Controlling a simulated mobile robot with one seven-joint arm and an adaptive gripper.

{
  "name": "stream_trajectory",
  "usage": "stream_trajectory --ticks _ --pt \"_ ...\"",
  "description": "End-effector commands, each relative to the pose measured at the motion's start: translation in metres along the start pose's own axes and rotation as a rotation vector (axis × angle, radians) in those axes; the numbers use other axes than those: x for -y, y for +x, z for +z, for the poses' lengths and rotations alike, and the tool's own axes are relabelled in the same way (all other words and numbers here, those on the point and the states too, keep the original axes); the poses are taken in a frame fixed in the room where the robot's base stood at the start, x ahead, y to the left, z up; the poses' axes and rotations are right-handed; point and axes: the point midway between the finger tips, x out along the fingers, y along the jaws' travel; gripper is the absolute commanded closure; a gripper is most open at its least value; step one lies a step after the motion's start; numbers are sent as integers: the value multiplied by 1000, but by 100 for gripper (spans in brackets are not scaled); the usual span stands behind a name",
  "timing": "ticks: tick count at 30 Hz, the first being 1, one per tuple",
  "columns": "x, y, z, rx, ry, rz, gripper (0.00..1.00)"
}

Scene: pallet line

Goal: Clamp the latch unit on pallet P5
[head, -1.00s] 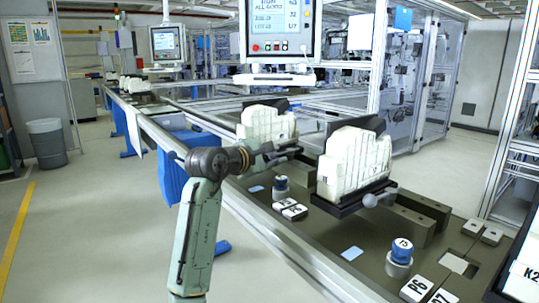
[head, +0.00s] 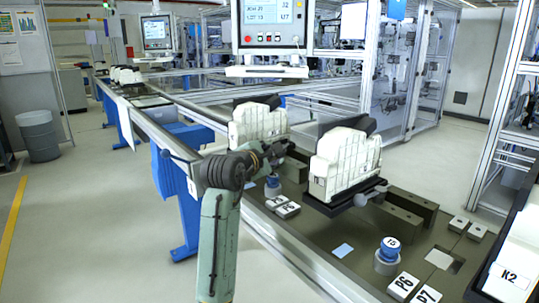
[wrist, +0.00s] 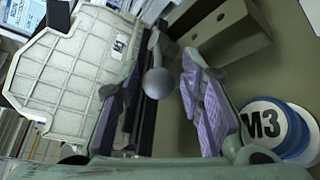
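Two off-white ribbed latch units with black backs stand on the pallet line in the head view: a farther one (head: 257,122) and a nearer one (head: 340,162). I cannot read a P5 label there. My gripper (head: 283,150) is at the farther unit's right side, its fingers partly hidden by my arm. In the wrist view, my open gripper (wrist: 160,72) has purple-padded fingers on either side of a grey ball-ended lever (wrist: 158,82). Gaps show between ball and pads.
A blue-ringed knob marked M3 (wrist: 268,125) is close to my right finger in the wrist view. A drilled block (wrist: 225,30) stands beyond. In the head view, another blue knob (head: 388,248) and plates P6 (head: 403,284) and P7 (head: 427,295) are nearer. A monitor (head: 272,22) hangs above.

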Motion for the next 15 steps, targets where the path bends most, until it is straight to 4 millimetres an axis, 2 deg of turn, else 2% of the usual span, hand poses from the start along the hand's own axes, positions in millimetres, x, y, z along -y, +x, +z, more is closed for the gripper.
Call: stream_trajectory --ticks 11,15 --pt "-1 -1 0 1 1 1 58" --pt "-1 -13 0 2 0 2 58"
